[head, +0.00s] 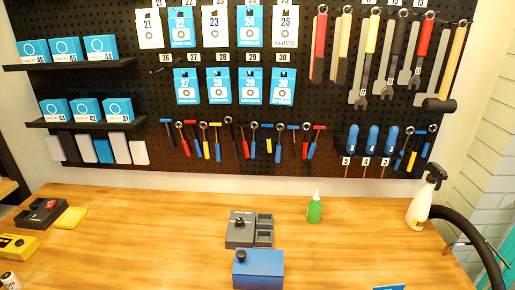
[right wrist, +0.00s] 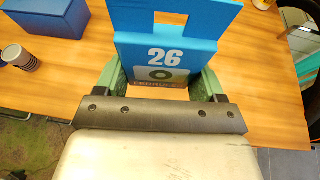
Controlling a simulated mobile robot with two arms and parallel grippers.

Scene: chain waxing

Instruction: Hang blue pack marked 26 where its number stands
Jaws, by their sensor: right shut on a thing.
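The blue pack marked 26 (right wrist: 166,55) is between the green fingers of my right gripper (right wrist: 160,82), which is shut on it. Its white number faces the wrist camera, and a cut-out tab stands above it. A blue edge (head: 388,287) at the bottom of the head view may be the top of this pack. On the pegboard, the number label 26 (head: 166,58) sits at the left of the second row. A bare hook (head: 156,71) is below it, with no pack on it. My left gripper is in neither view.
Packs 27 (head: 186,86) and 28 (head: 218,86) hang right of the bare hook; pack 21 (head: 149,28) hangs above. Shelves with blue boxes (head: 66,50) jut out at left. A blue box (head: 258,269), a green bottle (head: 314,209) and a spray bottle (head: 424,200) stand on the wooden bench (head: 160,230).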

